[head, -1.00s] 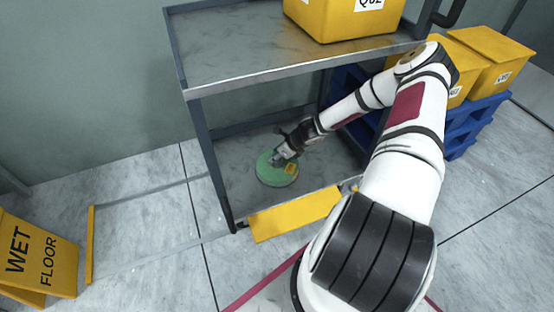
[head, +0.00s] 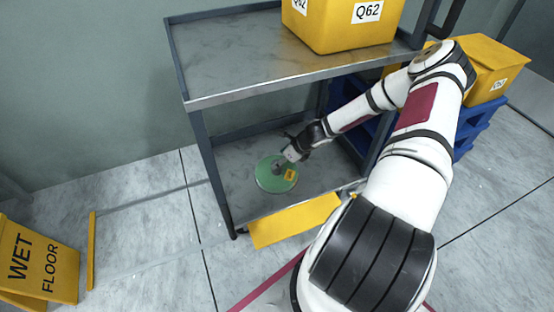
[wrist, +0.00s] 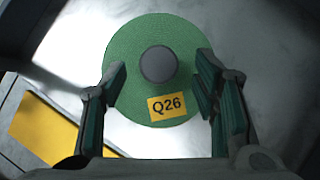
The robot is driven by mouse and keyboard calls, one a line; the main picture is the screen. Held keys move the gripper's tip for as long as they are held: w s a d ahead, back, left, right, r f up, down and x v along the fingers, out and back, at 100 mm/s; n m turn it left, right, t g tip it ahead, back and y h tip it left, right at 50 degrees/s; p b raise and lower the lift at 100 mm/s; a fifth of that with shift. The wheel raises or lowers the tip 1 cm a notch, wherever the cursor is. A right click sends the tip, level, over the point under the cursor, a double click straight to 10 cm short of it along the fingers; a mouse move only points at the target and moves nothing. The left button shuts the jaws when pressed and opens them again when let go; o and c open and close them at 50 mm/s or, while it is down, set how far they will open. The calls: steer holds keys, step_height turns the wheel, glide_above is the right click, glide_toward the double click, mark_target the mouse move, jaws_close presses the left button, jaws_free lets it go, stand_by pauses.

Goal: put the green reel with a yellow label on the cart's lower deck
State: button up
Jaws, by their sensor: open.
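The green reel (head: 270,180) with a yellow label lies flat on the cart's lower deck (head: 236,200). In the wrist view the reel (wrist: 128,75) shows a grey round hub, and its label (wrist: 166,106) reads Q26. My gripper (head: 287,156) is between the cart's two decks, just above and to the upper right of the hub. Its fingers (wrist: 160,95) are open and spread either side of the hub, which stands free between them. Contact between fingers and reel cannot be told.
The upper deck (head: 230,65) overhangs my arm and carries a yellow bin (head: 345,30) marked Q62. A yellow panel (head: 295,220) lies along the cart's front edge. More yellow bins (head: 485,75) stand on a blue pallet at right. A wet floor sign (head: 35,262) stands at left.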

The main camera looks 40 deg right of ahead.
steer(key=p+v, duration=0.2)
steer(key=v, duration=0.5)
steer(key=shift+r, duration=0.25)
steer(key=shift+s, duration=0.15)
